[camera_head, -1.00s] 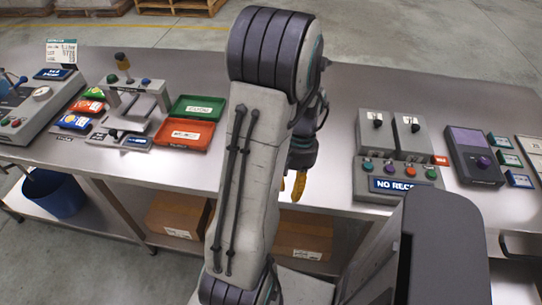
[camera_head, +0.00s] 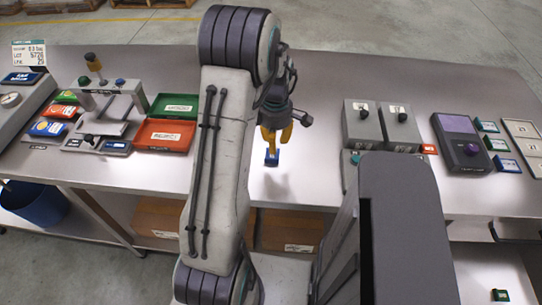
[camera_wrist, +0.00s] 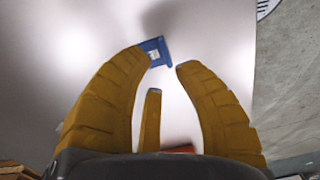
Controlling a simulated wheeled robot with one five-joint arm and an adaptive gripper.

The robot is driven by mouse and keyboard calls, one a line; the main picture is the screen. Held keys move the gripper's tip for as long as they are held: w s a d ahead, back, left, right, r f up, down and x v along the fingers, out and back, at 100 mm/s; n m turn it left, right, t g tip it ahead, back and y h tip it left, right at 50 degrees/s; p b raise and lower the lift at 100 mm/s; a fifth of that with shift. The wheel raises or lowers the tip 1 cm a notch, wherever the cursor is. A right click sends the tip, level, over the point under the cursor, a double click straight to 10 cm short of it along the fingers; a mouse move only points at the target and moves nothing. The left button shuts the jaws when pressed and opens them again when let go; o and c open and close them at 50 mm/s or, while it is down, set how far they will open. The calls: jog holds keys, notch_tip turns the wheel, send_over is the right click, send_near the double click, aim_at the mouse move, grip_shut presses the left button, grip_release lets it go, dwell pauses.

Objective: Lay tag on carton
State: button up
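A small blue tag (camera_head: 271,158) with a pale label lies on the metal table, just below my gripper (camera_head: 277,140). In the wrist view the tag (camera_wrist: 154,51) is at the tip of the left yellow finger. My gripper (camera_wrist: 165,62) is open, with a clear gap between its fingertips, and points down. I cannot tell whether a finger touches the tag. Brown cardboard cartons are on the shelf under the table: one carton (camera_head: 158,216) left of my arm, another (camera_head: 300,232) right of it. My arm and the table edge hide parts of them.
Green (camera_head: 174,105) and red (camera_head: 166,135) trays and a press stand left of my arm. Grey lever boxes (camera_head: 362,125) and a purple-topped device (camera_head: 462,140) stand at right, with small green and blue cards beside them. The table behind my gripper is clear.

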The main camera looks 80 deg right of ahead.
aim_at(274, 158)
jog(key=shift+f+n, duration=0.2)
jog(key=shift+n, duration=0.2)
jog(key=shift+f, duration=0.3)
jog(key=shift+w+f+p, duration=0.15)
jog(key=shift+f+p, duration=0.65)
jog(key=shift+f, duration=2.4)
jog(key=shift+o, duration=0.3)
jog(key=shift+a, duration=0.1)
grip_shut()
